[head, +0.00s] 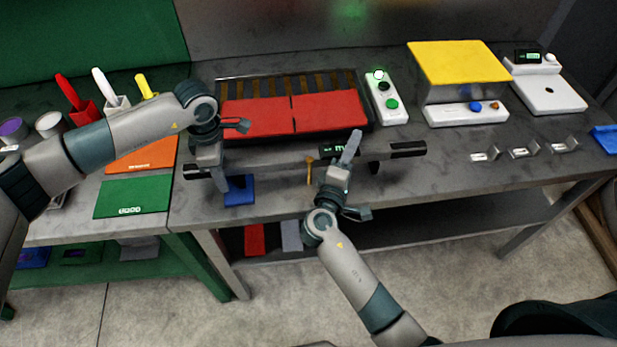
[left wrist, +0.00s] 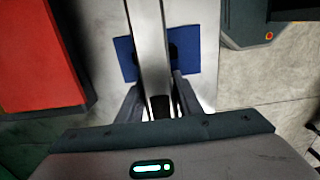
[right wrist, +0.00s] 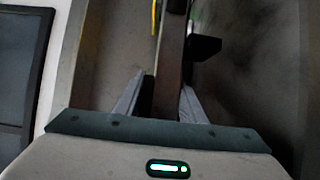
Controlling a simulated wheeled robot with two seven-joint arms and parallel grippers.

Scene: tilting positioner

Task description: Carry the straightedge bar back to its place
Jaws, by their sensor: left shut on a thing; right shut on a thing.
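The straightedge bar (head: 265,161) is a long grey bar with black ends, held roughly level along the front of the grey bench. My left gripper (head: 210,168) is shut on it near its left end. My right gripper (head: 338,173) is shut on it right of its middle. The bar also shows between the fingers in the left wrist view (left wrist: 147,40), above a blue block (left wrist: 125,58), and in the right wrist view (right wrist: 171,50). The blue block (head: 239,190) lies near the bench's front edge. I cannot tell how high the bar is above the bench.
A black tilting frame with red plates (head: 330,110) stands behind the bar. A small yellow piece (head: 310,172) is beside my right gripper. A button box (head: 388,98), a yellow-topped unit (head: 458,62) and several metal brackets (head: 522,152) are to the right. A green mat (head: 133,197) lies left.

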